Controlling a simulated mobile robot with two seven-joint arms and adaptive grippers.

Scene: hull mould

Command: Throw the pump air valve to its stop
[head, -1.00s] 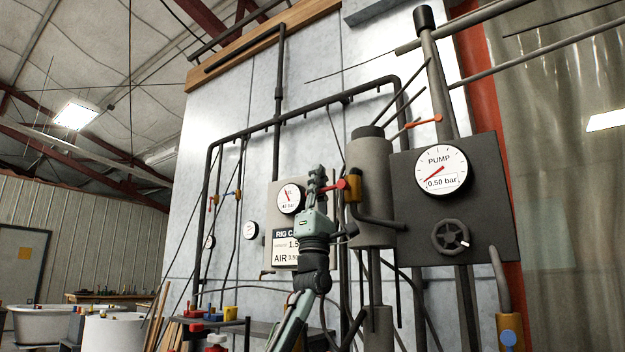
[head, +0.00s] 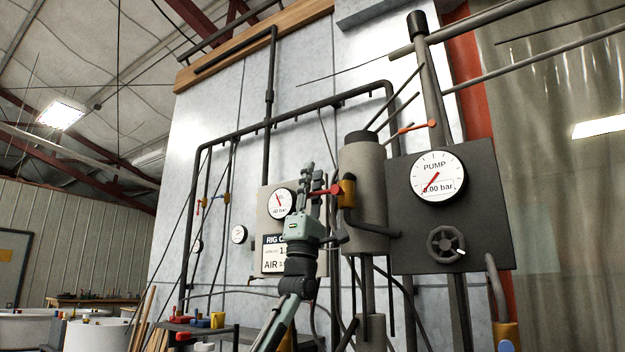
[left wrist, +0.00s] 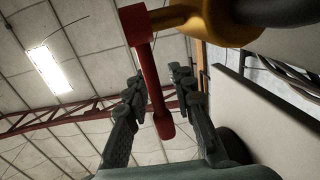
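The valve has a brass body (head: 348,191) on the side of the grey cylinder, with a red lever (head: 333,190) pointing left. In the left wrist view the red lever (left wrist: 158,90) hangs from its red hub by the brass body (left wrist: 215,20). My left gripper (head: 311,180) is raised at the lever. In the left wrist view its two fingers (left wrist: 158,84) stand apart, one on each side of the lever, with gaps visible. Whether a finger touches it I cannot tell. The pump gauge (head: 438,176) seems to read 0.00 bar. My right gripper is out of view.
A dark panel carries the pump gauge and a black handwheel (head: 445,244). An orange lever (head: 419,127) sits on a pipe above. The grey cylinder (head: 366,200) and upright pipes crowd the gripper's right. A rig sign (head: 280,253) and gauge (head: 281,202) stand behind it.

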